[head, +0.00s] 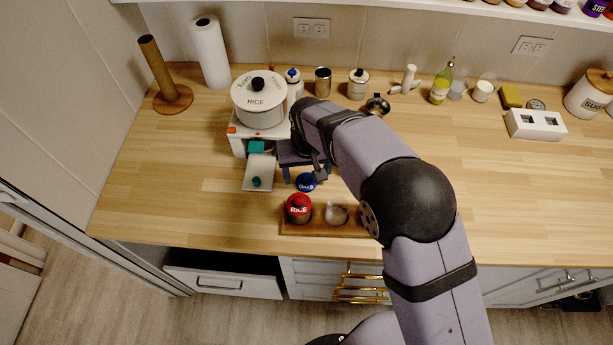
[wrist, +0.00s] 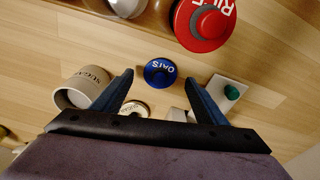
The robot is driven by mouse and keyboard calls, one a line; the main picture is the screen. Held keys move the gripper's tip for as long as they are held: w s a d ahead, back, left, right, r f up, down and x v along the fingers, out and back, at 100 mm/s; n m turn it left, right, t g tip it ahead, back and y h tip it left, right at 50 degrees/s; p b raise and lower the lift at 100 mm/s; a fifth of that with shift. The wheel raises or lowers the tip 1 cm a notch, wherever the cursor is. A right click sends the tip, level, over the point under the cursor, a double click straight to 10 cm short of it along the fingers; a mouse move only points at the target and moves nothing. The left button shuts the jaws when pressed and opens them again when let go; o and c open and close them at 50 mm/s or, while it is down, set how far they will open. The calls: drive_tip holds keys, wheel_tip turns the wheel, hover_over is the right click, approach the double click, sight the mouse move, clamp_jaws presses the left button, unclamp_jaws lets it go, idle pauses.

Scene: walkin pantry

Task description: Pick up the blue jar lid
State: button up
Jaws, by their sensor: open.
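The blue jar lid (head: 306,182) lies on the wooden counter, just behind the red-lidded jar. My gripper (head: 306,174) is pointed down over the counter at the lid. In the wrist view my gripper (wrist: 159,79) is open, with one finger to each side of the lid in the picture and nothing held. The lid appears between the fingertips; how far above it they are, I cannot tell.
A wooden tray (head: 290,230) in front holds a jar with a red RICE lid (head: 298,203) and a small glass bowl (head: 337,214). A white block with a green knob (head: 257,172) stands left. A SUGAR canister (wrist: 82,87) shows in the wrist view. Counter farther left is clear.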

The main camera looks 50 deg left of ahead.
drive_tip(key=shift+w+f, duration=0.1)
drive_tip(key=shift+f, duration=0.65)
drive_tip(key=c, duration=1.1)
drive_tip(key=shift+c, duration=0.2)
drive_tip(key=shift+r, duration=0.15)
